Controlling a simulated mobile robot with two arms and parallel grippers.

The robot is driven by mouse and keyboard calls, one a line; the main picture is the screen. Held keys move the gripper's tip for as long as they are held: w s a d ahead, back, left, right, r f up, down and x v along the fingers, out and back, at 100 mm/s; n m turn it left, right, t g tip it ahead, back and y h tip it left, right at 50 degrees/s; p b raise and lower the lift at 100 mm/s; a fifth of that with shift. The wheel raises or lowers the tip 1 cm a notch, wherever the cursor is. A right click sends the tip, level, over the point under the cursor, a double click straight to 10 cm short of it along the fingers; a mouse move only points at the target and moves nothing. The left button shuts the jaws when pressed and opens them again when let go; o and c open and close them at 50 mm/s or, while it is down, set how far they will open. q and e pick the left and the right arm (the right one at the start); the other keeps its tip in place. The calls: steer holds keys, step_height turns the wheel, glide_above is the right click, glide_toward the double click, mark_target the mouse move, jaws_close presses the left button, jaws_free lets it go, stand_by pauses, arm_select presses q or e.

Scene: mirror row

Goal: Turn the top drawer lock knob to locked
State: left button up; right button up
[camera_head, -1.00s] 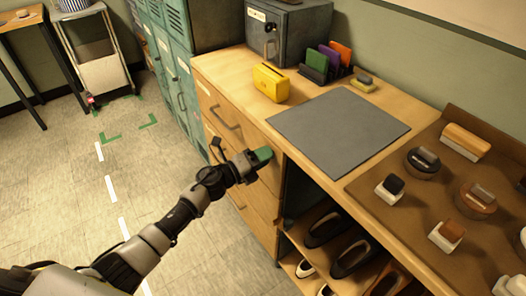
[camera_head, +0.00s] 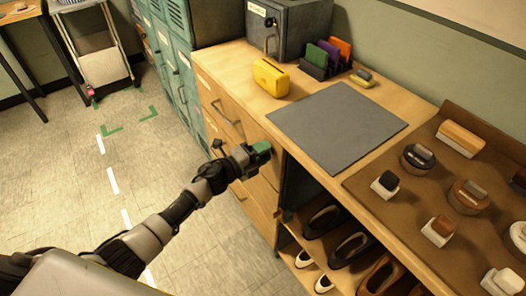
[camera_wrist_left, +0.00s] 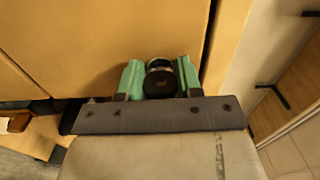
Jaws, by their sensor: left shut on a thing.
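The top drawer (camera_head: 215,102) is in the wooden cabinet below the counter, with a dark bar handle; it looks closed. The lock knob (camera_wrist_left: 160,80) is a dark round knob near the right edge of the drawer front in the left wrist view. My left gripper (camera_head: 264,150) is at that front; its green fingers (camera_wrist_left: 159,78) sit on either side of the knob and are shut on it. In the head view the gripper hides most of the knob. I cannot read the knob's lock position. My right gripper is out of view.
A grey mat (camera_head: 338,122), a yellow holder (camera_head: 271,78) and a grey metal box (camera_head: 290,28) are on the counter. Brushes and tins stand on a brown mat (camera_head: 395,180) at right. Shoes (camera_head: 326,222) fill the open shelves beside the drawers.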

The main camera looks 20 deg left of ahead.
arm_select(q)
steer(key=o, duration=0.9)
steer(key=shift+o, duration=0.2)
steer(key=v, duration=1.1)
steer(key=shift+b, duration=0.3)
steer(key=shift+w, duration=0.1)
steer(key=s+a+f+n+g+y+p, duration=0.1)
steer(key=s+a+f+n+y, duration=0.25)
steer(key=f, duration=0.55)
steer(key=s+f+n+g+y+p, duration=0.1)
steer(key=s+f+n+y, duration=0.2)
steer(key=s+f+n, duration=0.4)
steer(key=s+a+f+n+g+y+p, duration=0.1)
steer(key=s+a+f+n+g+y, duration=0.2)
steer(key=f, duration=0.7)
steer(key=s+d+f+n+g, duration=0.2)
steer(key=s+f+n, duration=0.1)
steer(key=s, duration=0.7)
steer(key=s+d+f+n+g+y+p, duration=0.1)
steer(key=s+d+f+n+g, duration=0.1)
steer(key=s+f, duration=0.4)
steer(key=s+d+f+n+g, duration=0.2)
steer(key=s+f+n+g, duration=0.2)
steer(key=s, duration=1)
steer(key=shift+s+d+f, duration=0.15)
steer(key=shift+d+f, duration=0.15)
steer(key=shift+f, duration=0.35)
